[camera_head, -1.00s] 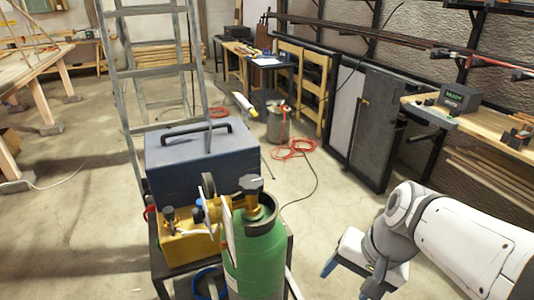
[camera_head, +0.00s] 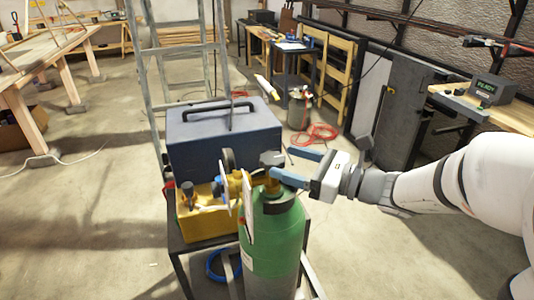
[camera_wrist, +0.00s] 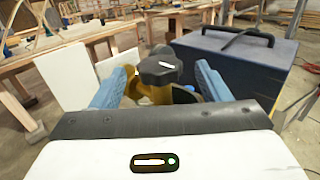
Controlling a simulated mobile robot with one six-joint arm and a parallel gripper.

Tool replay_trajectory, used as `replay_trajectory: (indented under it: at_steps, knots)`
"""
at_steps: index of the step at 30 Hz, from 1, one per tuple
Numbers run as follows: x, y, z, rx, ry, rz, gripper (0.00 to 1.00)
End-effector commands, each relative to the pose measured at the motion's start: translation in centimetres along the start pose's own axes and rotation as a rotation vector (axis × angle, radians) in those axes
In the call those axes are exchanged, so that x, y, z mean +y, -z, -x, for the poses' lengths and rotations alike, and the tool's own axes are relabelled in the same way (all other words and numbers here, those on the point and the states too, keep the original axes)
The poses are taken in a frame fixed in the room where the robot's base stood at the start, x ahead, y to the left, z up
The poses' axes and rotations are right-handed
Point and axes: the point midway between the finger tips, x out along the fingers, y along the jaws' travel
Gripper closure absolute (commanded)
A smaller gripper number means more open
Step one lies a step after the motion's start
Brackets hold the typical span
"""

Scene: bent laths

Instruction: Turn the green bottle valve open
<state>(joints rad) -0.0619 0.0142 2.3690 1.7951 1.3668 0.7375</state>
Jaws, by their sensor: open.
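The green bottle (camera_head: 273,235) stands upright in front of the blue box in the head view. Its dark valve knob (camera_head: 272,159) sits on top of a brass valve; the knob also shows in the wrist view (camera_wrist: 160,66), with a white mark on its top. My gripper (camera_head: 293,166) is at the height of the knob, coming from the right. Its two blue fingers are apart, and in the wrist view (camera_wrist: 158,85) one stands on each side of the valve. I cannot tell that either finger touches the knob.
A dark blue case (camera_head: 225,140) with a handle stands close behind the bottle, next to a yellow box (camera_head: 205,222). A grey ladder (camera_head: 150,75) rises behind the case. A white plate (camera_head: 249,205) stands at the bottle's left side. Open floor lies at the right.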

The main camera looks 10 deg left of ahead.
Motion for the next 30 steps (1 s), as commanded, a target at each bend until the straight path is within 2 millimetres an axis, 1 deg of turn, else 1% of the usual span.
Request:
replay_trajectory:
  at_steps: [1, 6, 9, 12, 16, 23, 30]
  knots:
    - [0.1, -0.1, -0.8, 0.000, -0.005, -0.001, 0.31]
    - [0.2, 0.0, -3.5, 0.002, -0.006, 0.001, 0.31]
    - [0.1, 0.0, -4.8, 0.002, -0.005, 0.001, 0.31]
    - [0.1, 0.0, -5.8, 0.002, -0.005, 0.001, 0.31]
    - [0.1, 0.0, -6.3, 0.002, -0.003, 0.002, 0.31]
    - [0.1, 0.1, -6.4, 0.003, -0.002, 0.002, 0.31]
    - [0.1, 0.1, -6.4, 0.003, -0.003, 0.003, 0.49]
